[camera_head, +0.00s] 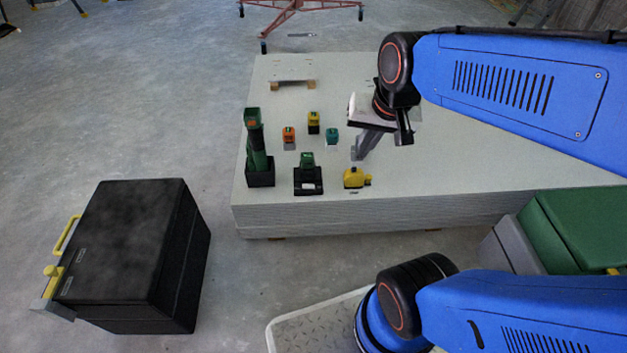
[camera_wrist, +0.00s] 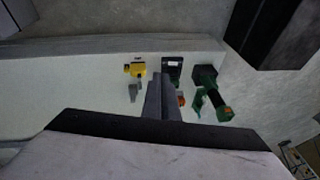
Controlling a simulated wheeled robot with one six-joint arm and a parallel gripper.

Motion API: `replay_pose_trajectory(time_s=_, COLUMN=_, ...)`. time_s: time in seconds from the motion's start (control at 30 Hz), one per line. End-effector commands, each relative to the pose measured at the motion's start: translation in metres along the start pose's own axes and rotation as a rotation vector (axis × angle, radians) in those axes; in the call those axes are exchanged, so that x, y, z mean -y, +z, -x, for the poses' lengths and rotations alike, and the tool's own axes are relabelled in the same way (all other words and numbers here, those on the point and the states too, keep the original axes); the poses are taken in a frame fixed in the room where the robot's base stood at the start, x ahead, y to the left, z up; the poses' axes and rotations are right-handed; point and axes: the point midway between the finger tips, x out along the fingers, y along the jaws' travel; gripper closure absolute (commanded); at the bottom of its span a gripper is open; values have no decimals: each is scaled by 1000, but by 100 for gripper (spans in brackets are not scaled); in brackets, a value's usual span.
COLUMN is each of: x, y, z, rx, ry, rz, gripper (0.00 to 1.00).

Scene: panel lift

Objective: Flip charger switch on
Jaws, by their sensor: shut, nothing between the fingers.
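The black charger (camera_head: 308,187) sits near the front edge of the stacked panels, with a green battery (camera_head: 307,160) upright on it. A small pale patch shows on its front; I cannot make out the switch or its position. In the wrist view the charger (camera_wrist: 172,64) lies just beyond my fingertips. My gripper (camera_head: 358,154) is shut and empty, pointing down over the stack, right of and behind the charger. Its fingers (camera_wrist: 161,82) in the wrist view cover part of the space in front of the charger.
A green drill (camera_head: 257,150) stands left of the charger, and a yellow tool (camera_head: 354,178) sits right of it. Orange (camera_head: 289,138), yellow (camera_head: 313,122) and teal (camera_head: 332,136) batteries stand behind. A black case (camera_head: 135,250) is on the floor at left. The panel stack (camera_head: 440,205) is bare at right.

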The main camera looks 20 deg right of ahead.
Motion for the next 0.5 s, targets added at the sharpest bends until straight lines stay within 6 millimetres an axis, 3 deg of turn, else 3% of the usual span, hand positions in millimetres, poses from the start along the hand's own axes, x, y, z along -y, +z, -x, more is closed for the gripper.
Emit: replay_pose_trajectory(time_s=0.5, x=32, y=-59, z=-69, rx=108, ry=23, rz=-469, gripper=100)
